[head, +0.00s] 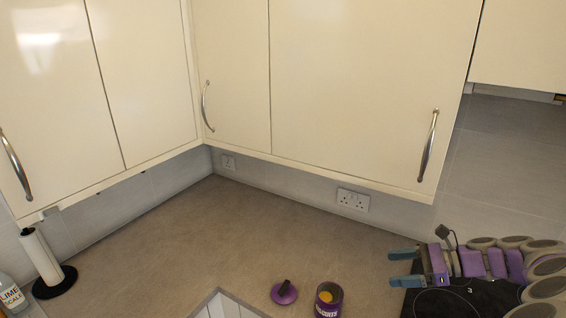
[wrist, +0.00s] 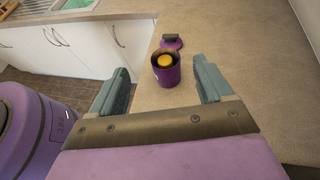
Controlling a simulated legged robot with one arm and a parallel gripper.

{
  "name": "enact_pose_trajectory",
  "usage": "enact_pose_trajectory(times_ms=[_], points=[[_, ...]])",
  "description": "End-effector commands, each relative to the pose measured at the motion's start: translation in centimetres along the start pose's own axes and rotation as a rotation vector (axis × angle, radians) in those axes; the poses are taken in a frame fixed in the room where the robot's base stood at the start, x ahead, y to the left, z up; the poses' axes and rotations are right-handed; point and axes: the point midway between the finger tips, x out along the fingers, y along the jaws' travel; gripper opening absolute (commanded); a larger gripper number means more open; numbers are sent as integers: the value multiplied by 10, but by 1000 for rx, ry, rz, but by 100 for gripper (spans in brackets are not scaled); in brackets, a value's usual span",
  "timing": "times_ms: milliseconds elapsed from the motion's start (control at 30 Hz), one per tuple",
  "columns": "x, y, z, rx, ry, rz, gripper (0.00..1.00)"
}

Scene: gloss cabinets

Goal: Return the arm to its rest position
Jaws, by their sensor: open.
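My gripper (head: 404,268) is at the lower right of the head view, above the counter and the black hob. Its two blue-grey fingers are spread apart with nothing between them, and the fingers also frame the wrist view (wrist: 160,90). My arm reaches in from the right edge of the head view. A purple canister (head: 328,299) stands open on the counter left of the gripper, with something yellow inside. In the wrist view the canister (wrist: 166,74) shows ahead of the fingers, apart from them.
A purple lid (head: 284,292) lies beside the canister. A black hob (head: 462,300) lies under my arm. A paper towel roll (head: 40,256) and a white bottle (head: 10,292) stand at left. Cream wall cabinets (head: 350,85) hang above. The counter middle (head: 220,225) is clear.

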Motion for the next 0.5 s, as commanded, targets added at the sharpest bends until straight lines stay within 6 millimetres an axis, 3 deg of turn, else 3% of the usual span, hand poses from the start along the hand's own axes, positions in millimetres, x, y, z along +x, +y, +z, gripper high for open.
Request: enact_pose_trajectory(times_ms=[167,300,500], points=[[46,34,62,-225,49,143,80],[81,79,103,-436,106,283,80],[112,152,135,-721,200,475,80]])
